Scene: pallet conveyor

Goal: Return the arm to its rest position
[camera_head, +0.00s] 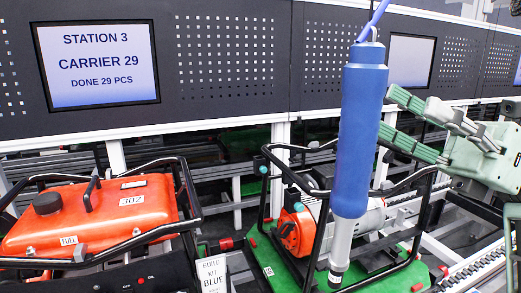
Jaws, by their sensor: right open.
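My right gripper (387,112) is at the right of the head view, its fingers pointing left. It is open, with a clear gap between the upper and lower green-grey fingers and nothing between them. A blue cylindrical tool (362,110) with a grey lower end hangs upright from a cord just left of the fingertips. The lower fingertip meets the tool's right edge in the picture; I cannot tell if they touch. My left gripper is not in view.
Below the tool stands a black-framed generator (298,232) with an orange end on a green pallet (262,262). An orange fuel tank (100,218) in a black frame is at left. A screen (97,64) reads Station 3, Carrier 29. Conveyor rails (480,265) run at lower right.

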